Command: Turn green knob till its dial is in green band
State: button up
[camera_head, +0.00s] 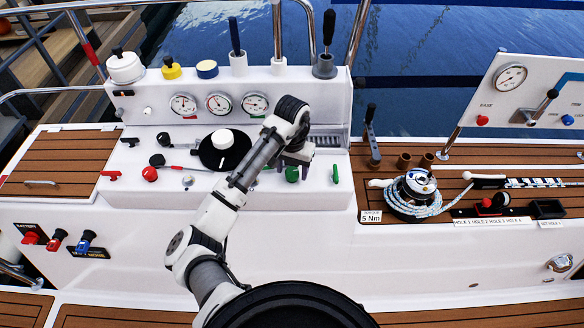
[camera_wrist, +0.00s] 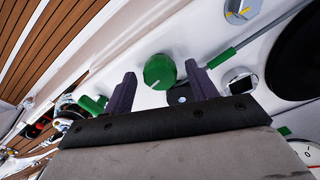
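The green knob (camera_head: 292,174) is on the white console's front slope, just below my gripper (camera_head: 297,158). In the wrist view the green knob (camera_wrist: 159,72) shows a pale pointer line and lies between and slightly beyond the two dark fingers of my gripper (camera_wrist: 161,69). The fingers are open, with a gap on each side of the knob; contact is not visible. The rightmost of three round dials (camera_head: 255,104) has a small green mark below it. Part of a dial (camera_wrist: 307,152) shows at the wrist view's lower right corner. The needle's place against any green band is too small to read.
A green lever (camera_head: 335,173) stands right of the knob. A black wheel with a white hub (camera_head: 222,139) is to the left, with a red knob (camera_head: 150,174) farther left. A rope-wound winch (camera_head: 415,190) sits on the right deck.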

jog(key=c, duration=0.9)
jog(key=shift+o, duration=0.2)
jog(key=shift+m, duration=0.3)
jog(key=m, duration=0.4)
jog(key=shift+m+b, duration=0.3)
jog(key=shift+b, duration=0.05)
jog(key=m, duration=1.2)
jog(key=shift+b, duration=0.4)
jog(key=m+b, duration=0.1)
jog(key=m, duration=0.5)
jog(key=shift+w, duration=0.1)
jog(key=shift+m+b, duration=0.3)
jog(key=shift+m, duration=0.1)
